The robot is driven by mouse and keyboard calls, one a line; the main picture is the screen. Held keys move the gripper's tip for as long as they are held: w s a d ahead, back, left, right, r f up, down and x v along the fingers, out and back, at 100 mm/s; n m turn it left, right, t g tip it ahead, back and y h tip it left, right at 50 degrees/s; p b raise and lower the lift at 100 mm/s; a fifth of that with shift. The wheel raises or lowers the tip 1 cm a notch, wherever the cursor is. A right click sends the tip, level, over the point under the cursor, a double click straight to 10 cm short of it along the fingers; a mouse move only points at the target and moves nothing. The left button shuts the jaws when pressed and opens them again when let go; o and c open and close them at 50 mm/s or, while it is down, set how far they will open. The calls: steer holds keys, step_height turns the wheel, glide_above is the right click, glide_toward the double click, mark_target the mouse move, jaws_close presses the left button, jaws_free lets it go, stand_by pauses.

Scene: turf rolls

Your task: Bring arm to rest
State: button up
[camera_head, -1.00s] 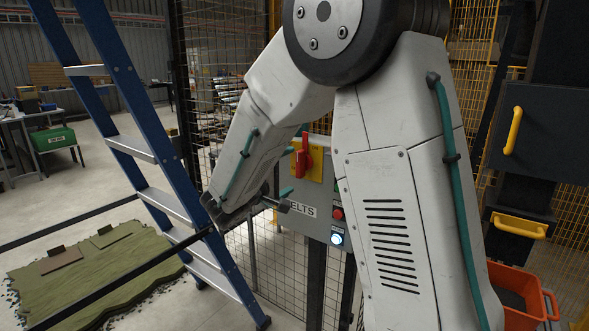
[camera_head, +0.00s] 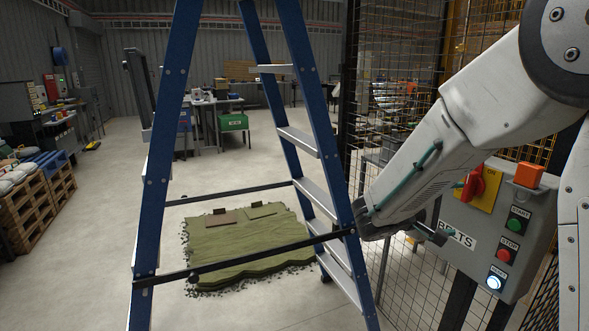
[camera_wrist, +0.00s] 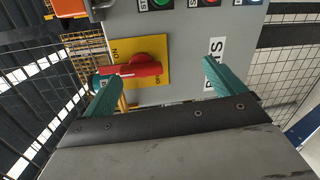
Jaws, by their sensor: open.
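My arm reaches in from the right in the head view, its forearm sloping down to the left. My gripper (camera_head: 440,233) is at its end, in front of the left side of a grey control box (camera_head: 528,222). In the wrist view my gripper (camera_wrist: 160,72) has its two teal fingers wide apart, with nothing held between them. The box's red rotary handle (camera_wrist: 133,69) on a yellow plate shows beyond the fingers. I cannot tell whether any finger touches the box. The handle (camera_head: 473,184) is also visible in the head view.
A blue stepladder (camera_head: 164,160) stands close in front on the left. Green turf (camera_head: 240,240) lies on the floor beyond it, with two small plates on top. Wire mesh fencing (camera_head: 400,90) runs behind my arm. Pallets (camera_head: 38,205) stand far left. Open floor lies between.

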steer(key=s+a+f+m+g+y, duration=0.1)
steer(key=s+f+g+y, duration=0.15)
steer(key=s, duration=0.55)
steer(key=s+a+f+m+g+y, duration=0.1)
steer(key=s+g+y, duration=0.3)
steer(key=s, duration=0.4)
steer(key=s+a+r+m+t+y, duration=0.2)
steer(key=s+a+y, duration=0.7)
steer(key=s, duration=0.5)
steer(key=shift+a+r+m+t+y, duration=0.4)
steer(key=shift+a+r+t, duration=0.3)
steer(key=shift+r, duration=0.35)
steer(key=shift+d, duration=0.1)
